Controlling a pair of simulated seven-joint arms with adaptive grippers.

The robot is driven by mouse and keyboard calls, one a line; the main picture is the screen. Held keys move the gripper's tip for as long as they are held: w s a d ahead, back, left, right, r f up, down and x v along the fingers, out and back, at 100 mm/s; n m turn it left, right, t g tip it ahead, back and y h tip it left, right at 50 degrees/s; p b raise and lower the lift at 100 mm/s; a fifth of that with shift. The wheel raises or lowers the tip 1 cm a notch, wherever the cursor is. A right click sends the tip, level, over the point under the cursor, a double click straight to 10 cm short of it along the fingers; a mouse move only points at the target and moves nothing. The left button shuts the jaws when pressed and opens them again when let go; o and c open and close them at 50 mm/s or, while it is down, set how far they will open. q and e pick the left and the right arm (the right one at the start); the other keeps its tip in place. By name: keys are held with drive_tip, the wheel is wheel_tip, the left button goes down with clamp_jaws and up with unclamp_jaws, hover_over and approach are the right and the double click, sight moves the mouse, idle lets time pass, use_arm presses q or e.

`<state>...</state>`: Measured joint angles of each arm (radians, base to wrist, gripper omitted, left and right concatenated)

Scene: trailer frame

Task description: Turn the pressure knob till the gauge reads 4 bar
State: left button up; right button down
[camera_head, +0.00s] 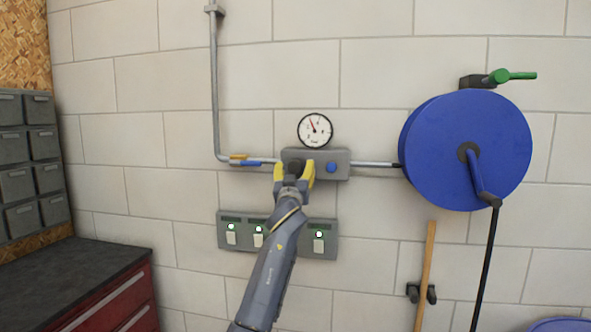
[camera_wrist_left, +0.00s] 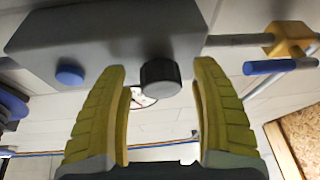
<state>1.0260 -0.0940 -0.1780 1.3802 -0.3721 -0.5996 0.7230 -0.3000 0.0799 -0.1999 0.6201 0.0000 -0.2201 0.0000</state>
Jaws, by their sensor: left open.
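The pressure knob (camera_head: 295,164) is a short black cylinder on the grey regulator box (camera_head: 341,158) on the wall. The round white gauge (camera_head: 315,129) sits above the box, its red needle leaning up and left; its numbers are too small to read. My left gripper (camera_head: 294,171) is open, its yellow fingers at either side of the knob. In the left wrist view the knob (camera_wrist_left: 160,78) stands between the fingertips with gaps visible on both sides. There the gauge (camera_wrist_left: 143,98) is mostly hidden behind the knob and a finger. My right gripper is not in view.
A blue button (camera_head: 331,167) is right of the knob. A pipe with a blue-handled valve (camera_head: 249,162) runs left. A switch panel (camera_head: 325,226) is below. A blue hose reel (camera_head: 468,150) hangs right. A dark-topped cabinet (camera_head: 70,278) stands lower left.

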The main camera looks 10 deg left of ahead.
use_arm(q)
drive_tip(key=shift+w+r, duration=0.1)
drive_tip(key=shift+w, duration=0.15)
drive_tip(key=c, duration=1.3)
